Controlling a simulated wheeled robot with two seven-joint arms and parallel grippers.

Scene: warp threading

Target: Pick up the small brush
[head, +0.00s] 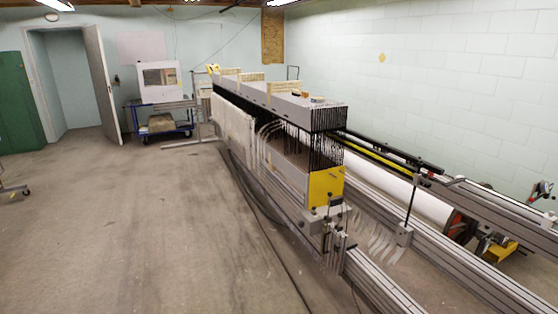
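Neither of my grippers is in the head view. Nothing touches either item.
The long loom runs from the middle back towards the lower right. Its side rails (372,285) and a white roller (420,203) reach into the foreground. A blue cart (160,130) stands at the back left beside an open door (97,80).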

